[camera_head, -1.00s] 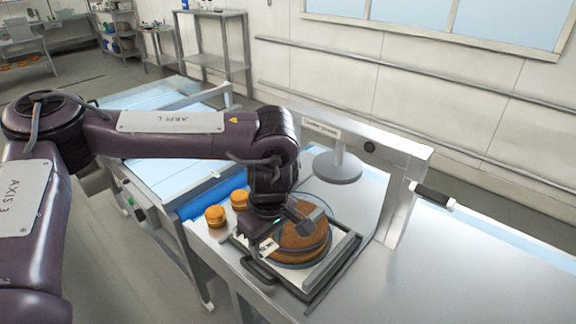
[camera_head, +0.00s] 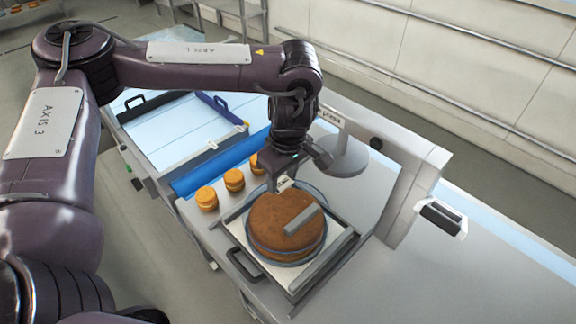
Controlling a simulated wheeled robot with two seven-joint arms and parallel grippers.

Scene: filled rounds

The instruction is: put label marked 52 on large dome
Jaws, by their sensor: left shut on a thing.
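My left gripper (camera_head: 287,182) is shut on a small white label (camera_head: 284,184) with dark print, too small to read. It holds the label at the far edge of a large round brown cake (camera_head: 276,222). A clear cover with a bluish rim, which looks like the large dome (camera_head: 287,249), encloses the cake. A grey bar-shaped handle (camera_head: 303,220) lies across its top. I cannot tell whether the label touches the dome. The dome stands on a square framed tray (camera_head: 318,265). My right gripper is not in view.
Several small orange rounds (camera_head: 207,198) stand left of the tray. A grey gantry frame (camera_head: 408,190) rises behind and to the right, by a round pedestal (camera_head: 345,156). A black-handled tray (camera_head: 170,135) lies at left. The bench (camera_head: 420,275) is clear at right.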

